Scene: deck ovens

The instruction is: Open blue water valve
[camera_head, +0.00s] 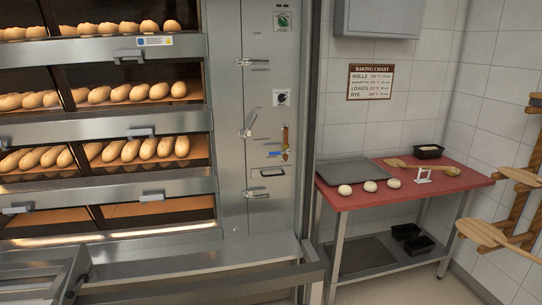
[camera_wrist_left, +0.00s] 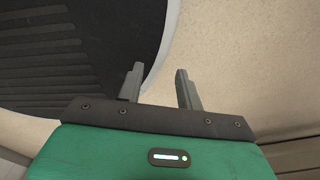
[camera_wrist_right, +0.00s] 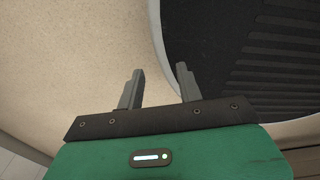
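The blue water valve (camera_head: 276,154) is a small blue lever on a brass-coloured vertical pipe (camera_head: 285,143), set in the steel panel to the right of the ovens. The lever lies roughly level and points left. My left gripper (camera_wrist_left: 158,82) shows only in its wrist view, with its two fingers apart and nothing between them. My right gripper (camera_wrist_right: 158,82) shows only in its wrist view, also with fingers apart and empty. Neither gripper is in the head view, and both are away from the valve.
Deck ovens (camera_head: 110,185) with bread loaves fill the left. Handles (camera_head: 249,124) and a steel rail (camera_head: 215,280) stick out near the panel. A red-topped table (camera_head: 400,195) with a tray (camera_head: 350,170) and dough pieces (camera_head: 370,186) stands right. Wooden peels (camera_head: 490,235) hang at far right.

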